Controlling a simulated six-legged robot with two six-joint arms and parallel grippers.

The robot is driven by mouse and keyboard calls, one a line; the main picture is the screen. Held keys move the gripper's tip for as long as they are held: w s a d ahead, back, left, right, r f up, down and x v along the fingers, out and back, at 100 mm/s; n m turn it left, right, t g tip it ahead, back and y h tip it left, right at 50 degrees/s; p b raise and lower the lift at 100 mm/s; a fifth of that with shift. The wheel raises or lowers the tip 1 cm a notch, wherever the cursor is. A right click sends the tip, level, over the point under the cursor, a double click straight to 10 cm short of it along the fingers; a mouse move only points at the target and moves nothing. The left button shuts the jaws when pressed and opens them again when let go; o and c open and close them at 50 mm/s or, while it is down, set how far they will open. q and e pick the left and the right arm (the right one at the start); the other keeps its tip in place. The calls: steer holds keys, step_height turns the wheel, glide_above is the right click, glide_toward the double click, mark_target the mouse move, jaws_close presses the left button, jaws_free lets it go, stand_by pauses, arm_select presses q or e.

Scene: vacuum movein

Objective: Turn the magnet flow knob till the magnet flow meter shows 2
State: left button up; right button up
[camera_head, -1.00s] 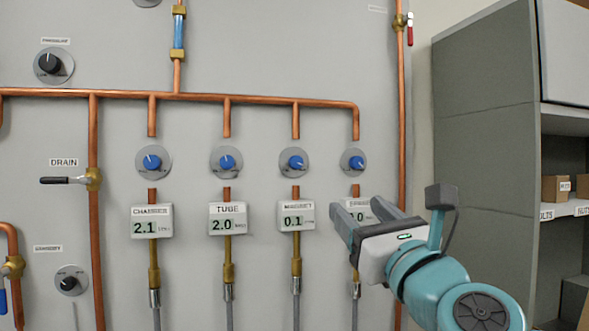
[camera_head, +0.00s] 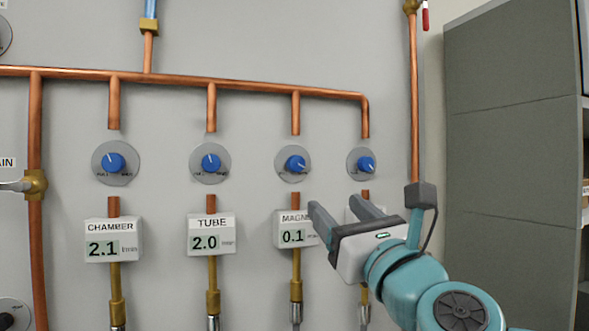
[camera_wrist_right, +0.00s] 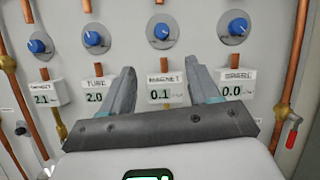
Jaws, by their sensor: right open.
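The magnet flow knob (camera_head: 296,163) is blue on a grey round plate, on the wall panel. Below it the magnet flow meter (camera_head: 293,236) reads 0.1; its right edge is partly covered by my gripper in the head view. In the right wrist view the magnet knob (camera_wrist_right: 162,31) and the magnet meter (camera_wrist_right: 160,93) show between my fingers. My right gripper (camera_head: 340,213) is open and empty, below and right of the magnet knob in the head view, apart from it. It also shows in the right wrist view (camera_wrist_right: 163,85). My left gripper is not in view.
The chamber knob (camera_head: 114,163) with meter at 2.1 and the tube knob (camera_head: 211,162) with meter at 2.0 are to the left. Another blue knob (camera_head: 366,164) is close on the right; its meter (camera_wrist_right: 236,88) reads 0.0. Copper pipes run above. A grey cabinet (camera_head: 510,160) stands at right.

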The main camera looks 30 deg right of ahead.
mark_target(298, 164)
steer(key=p+x, duration=0.2)
steer(key=x, duration=0.5)
steer(key=p+x, duration=0.2)
steer(key=x, duration=0.6)
steer(key=shift+s+d+r, duration=0.1)
steer(key=shift+s+r, duration=0.05)
steer(key=shift+r, duration=0.1)
steer(key=shift+w+d+r+p, duration=0.15)
steer(key=shift+w+d+p, duration=0.05)
steer(key=shift+w+p, duration=0.15)
steer(key=shift+w, duration=0.1)
